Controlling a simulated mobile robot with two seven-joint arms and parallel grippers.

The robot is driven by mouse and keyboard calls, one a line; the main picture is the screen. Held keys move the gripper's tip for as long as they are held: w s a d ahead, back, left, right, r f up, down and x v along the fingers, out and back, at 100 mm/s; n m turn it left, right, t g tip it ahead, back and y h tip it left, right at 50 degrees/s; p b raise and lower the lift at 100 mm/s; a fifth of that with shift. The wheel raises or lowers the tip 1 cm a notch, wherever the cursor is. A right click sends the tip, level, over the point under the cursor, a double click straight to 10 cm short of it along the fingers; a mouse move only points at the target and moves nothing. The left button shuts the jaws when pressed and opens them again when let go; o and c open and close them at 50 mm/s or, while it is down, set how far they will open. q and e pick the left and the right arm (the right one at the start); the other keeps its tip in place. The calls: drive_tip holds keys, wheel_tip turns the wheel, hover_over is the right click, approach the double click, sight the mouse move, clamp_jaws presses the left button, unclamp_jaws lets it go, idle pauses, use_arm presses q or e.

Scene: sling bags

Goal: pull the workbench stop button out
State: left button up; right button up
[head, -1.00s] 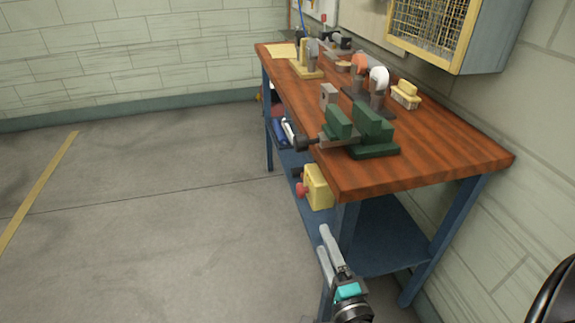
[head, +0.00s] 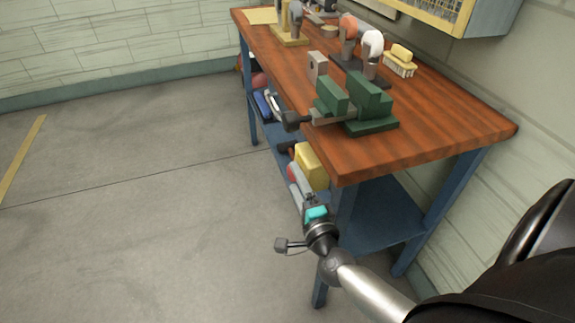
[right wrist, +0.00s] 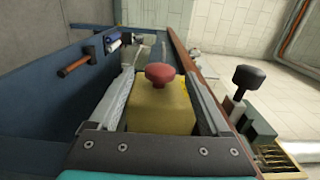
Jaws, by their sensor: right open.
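The stop button is a red mushroom knob (right wrist: 160,74) on a yellow box (right wrist: 160,108) fixed at the workbench's front edge. In the head view the box (head: 312,168) shows below the tabletop corner, and the red button (head: 292,173) is partly hidden by my gripper. My right gripper (head: 298,182) is open, at the box's front. In the right wrist view its two grey fingers stand on either side of the red knob, with visible gaps, apart from it. My left gripper is not in view.
The wooden workbench (head: 430,130) has blue legs and a lower shelf. A green vise (head: 360,105) sits above the box, its dark handle (head: 292,121) jutting past the edge. A hammer (right wrist: 80,62) shows on the blue shelf. The floor (head: 130,220) at left is clear.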

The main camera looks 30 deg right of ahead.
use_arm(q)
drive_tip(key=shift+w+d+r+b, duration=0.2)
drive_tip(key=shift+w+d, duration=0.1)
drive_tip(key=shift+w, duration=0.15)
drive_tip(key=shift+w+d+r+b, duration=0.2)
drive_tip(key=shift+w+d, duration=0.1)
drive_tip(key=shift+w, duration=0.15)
use_arm(e)
drive_tip(key=x, duration=0.6)
drive_tip(key=shift+w, duration=0.2)
drive_tip(key=shift+d, duration=0.1)
clamp_jaws()
